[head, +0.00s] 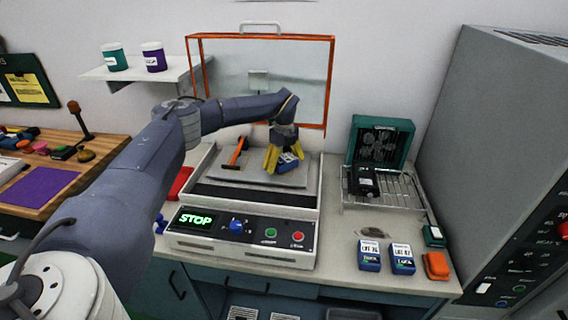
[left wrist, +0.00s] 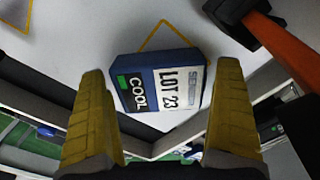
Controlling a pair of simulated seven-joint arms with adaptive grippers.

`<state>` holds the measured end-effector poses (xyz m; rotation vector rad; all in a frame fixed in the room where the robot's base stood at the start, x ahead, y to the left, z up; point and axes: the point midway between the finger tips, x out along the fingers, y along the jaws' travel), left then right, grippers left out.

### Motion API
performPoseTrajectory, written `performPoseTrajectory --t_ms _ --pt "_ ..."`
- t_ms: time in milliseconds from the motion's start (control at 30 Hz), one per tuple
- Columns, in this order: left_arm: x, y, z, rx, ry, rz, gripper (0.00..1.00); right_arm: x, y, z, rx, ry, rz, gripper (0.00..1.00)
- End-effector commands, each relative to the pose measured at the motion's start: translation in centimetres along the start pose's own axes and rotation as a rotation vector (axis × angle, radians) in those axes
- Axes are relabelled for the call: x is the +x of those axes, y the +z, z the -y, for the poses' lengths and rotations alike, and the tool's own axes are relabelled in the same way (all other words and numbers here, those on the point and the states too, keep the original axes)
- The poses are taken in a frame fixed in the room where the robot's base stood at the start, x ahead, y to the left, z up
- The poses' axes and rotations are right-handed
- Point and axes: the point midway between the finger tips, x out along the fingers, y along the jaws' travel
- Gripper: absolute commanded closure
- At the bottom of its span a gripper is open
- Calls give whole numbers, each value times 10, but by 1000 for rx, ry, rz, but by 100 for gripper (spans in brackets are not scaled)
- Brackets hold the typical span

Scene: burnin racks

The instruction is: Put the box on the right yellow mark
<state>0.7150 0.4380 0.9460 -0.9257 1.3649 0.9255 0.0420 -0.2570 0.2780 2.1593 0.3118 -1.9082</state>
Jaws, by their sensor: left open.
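The box (left wrist: 158,88) is blue with a white label reading LOT 23 and COOL. It lies on the pale plate (head: 225,178) of the STOP machine, and its blue side shows in the head view (head: 288,161). A yellow outlined mark (left wrist: 163,24) shows partly from under the box in the left wrist view. Another yellow mark (left wrist: 27,22) is cut off at that view's upper left corner. My left gripper (head: 284,162) has yellow fingers, open on either side of the box, with gaps visible in the left wrist view (left wrist: 158,80). My right gripper is out of view.
An orange-framed clear cover (head: 331,85) stands raised behind. Blue boxes (head: 369,254) (head: 402,258) and an orange item (head: 436,266) sit on the counter at right, below a wire rack (head: 405,190).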

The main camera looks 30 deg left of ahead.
Motion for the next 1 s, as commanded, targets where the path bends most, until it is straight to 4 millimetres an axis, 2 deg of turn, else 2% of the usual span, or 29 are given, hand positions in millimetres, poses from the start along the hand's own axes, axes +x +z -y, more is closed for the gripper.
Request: performPoseTrajectory --t_ms 167,500,867,1000 --pt "-9 0 0 0 -1 1 0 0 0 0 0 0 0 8" --pt "-41 0 0 0 -1 1 0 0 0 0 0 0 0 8" --pt "-42 -2 1 2 -3 -6 0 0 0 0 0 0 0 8" --pt "-38 -23 10 18 -32 -68 0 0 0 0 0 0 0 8"
